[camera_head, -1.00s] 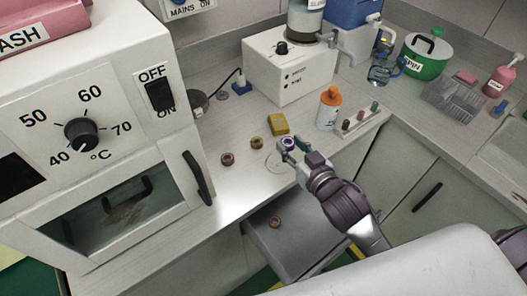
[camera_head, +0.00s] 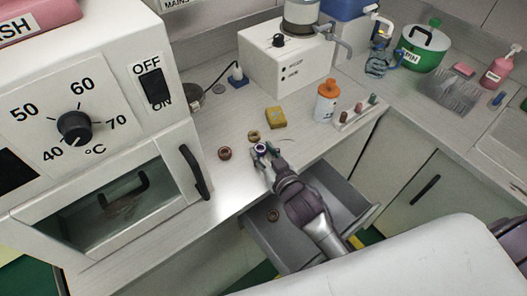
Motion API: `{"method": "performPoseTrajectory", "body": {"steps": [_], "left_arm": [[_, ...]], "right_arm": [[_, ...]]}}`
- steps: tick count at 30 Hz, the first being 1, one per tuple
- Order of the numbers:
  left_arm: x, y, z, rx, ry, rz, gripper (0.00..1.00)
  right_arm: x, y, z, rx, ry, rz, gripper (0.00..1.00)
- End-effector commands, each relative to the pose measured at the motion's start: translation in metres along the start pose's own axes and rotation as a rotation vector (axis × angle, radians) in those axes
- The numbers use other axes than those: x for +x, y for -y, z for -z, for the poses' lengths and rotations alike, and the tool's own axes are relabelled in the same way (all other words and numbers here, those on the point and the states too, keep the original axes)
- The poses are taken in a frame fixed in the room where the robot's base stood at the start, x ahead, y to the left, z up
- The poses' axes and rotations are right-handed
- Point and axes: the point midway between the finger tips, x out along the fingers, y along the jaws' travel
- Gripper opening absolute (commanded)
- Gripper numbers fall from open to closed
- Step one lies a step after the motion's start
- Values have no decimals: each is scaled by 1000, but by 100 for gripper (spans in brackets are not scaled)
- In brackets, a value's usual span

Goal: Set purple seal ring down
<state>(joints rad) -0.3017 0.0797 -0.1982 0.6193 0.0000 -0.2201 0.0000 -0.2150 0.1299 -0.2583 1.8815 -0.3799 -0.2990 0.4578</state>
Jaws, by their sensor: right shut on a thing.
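The purple seal ring (camera_head: 261,148) is a small purple ring with a pale centre, at the tips of my right gripper (camera_head: 264,151). My right gripper is shut on it, over the counter (camera_head: 222,182) near its front edge. I cannot tell whether the ring touches the counter. A faint drawn circle on the counter is mostly hidden behind the gripper. My left gripper is not in view.
A dark red ring (camera_head: 225,153) and a brownish-yellow ring (camera_head: 254,135) lie close by. A yellow block (camera_head: 276,117), an orange-capped bottle (camera_head: 327,101) and a peg rack (camera_head: 355,112) stand behind. Below, an open drawer (camera_head: 262,239) holds another ring (camera_head: 273,215).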

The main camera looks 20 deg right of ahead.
Motion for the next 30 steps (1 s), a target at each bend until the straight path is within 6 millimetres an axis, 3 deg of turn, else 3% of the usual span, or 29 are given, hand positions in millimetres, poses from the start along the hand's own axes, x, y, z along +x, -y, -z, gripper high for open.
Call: {"method": "performPoseTrajectory", "body": {"steps": [3,4,9,20,30], "left_arm": [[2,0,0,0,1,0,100],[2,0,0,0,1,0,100],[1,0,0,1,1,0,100],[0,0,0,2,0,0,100],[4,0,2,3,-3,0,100]], "right_arm": [[1,0,-4,1,1,0,9],[1,0,-4,1,1,0,40],[0,0,-3,0,1,0,63],[-3,0,0,0,2,0,63],[-70,0,-2,2,5,-1,63]]}}
